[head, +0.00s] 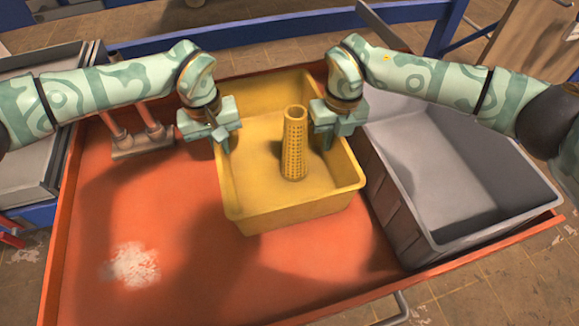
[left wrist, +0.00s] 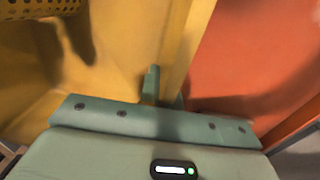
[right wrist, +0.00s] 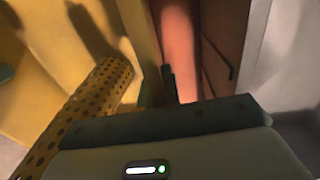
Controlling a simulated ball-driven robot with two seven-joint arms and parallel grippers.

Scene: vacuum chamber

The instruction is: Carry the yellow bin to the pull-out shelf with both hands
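The yellow bin (head: 295,214) is in the middle of the orange-red surface in the head view, with a yellow perforated cylinder (head: 295,145) upright inside. My left gripper (head: 222,142) is at its left rim; in the left wrist view, its fingers (left wrist: 163,92) straddle the bin wall (left wrist: 185,50) closely. My right gripper (head: 328,135) is at the right rim; in the right wrist view, its fingers (right wrist: 157,88) close around the opposite wall (right wrist: 139,40). I cannot tell whether the bin touches the surface. A grey metal shelf (head: 30,165), possibly the pull-out shelf, is at the far left.
A grey open bin (head: 455,235) stands close to the yellow bin's right. A small fixture with red pipes (head: 140,142) is at the back left. The orange-red surface (head: 190,270) has a raised edge and free room at front left, with a whitish patch (head: 133,264).

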